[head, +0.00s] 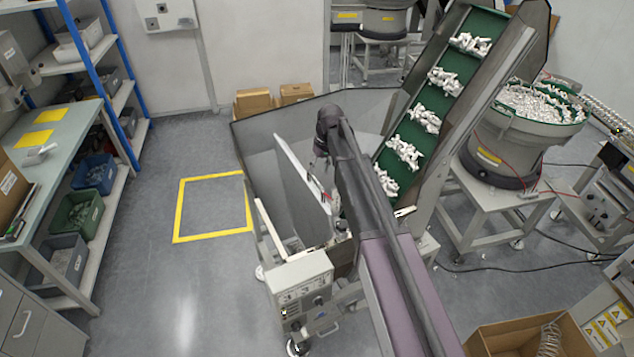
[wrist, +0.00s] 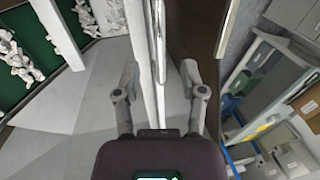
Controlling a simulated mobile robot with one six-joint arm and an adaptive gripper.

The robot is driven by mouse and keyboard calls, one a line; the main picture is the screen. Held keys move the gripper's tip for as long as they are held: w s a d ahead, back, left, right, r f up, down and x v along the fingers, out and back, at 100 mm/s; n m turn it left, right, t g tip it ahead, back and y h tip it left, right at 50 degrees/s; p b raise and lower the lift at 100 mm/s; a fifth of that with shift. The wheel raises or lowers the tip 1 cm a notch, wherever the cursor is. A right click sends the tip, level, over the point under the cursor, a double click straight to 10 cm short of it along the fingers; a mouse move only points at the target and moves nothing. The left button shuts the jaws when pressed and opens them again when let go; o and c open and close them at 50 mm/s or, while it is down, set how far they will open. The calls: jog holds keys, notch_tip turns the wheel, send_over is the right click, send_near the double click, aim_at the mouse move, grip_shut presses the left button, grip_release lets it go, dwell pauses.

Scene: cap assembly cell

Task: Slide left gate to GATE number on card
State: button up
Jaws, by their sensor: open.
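A flat, light grey upright panel (head: 298,182), which looks like the left gate, stands inside the hopper below the conveyor. In the wrist view the panel's pale edge (wrist: 147,60) runs up the middle of the picture. My gripper (wrist: 161,80) is open, with one finger on each side of this edge. Both fingers appear apart from it. In the head view my arm hides most of the gripper and part of the panel. I cannot make out a card with a GATE number in either view.
The hopper wall (head: 258,170) surrounds the panel. A green inclined conveyor (head: 425,98) carrying white parts rises at the right. A control box (head: 300,285) sits at the hopper's front. A shelf rack (head: 105,50) stands at the left; floor between is clear.

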jog(key=shift+s+a+f+b, duration=0.1)
jog(key=shift+a+f+b, duration=0.05)
jog(key=shift+f+b, duration=0.75)
jog(key=shift+s+a+f+b, duration=0.1)
jog(key=shift+a+f+b, duration=0.05)
jog(key=shift+f+b, duration=0.65)
jog(key=shift+f, duration=0.15)
grip_shut()
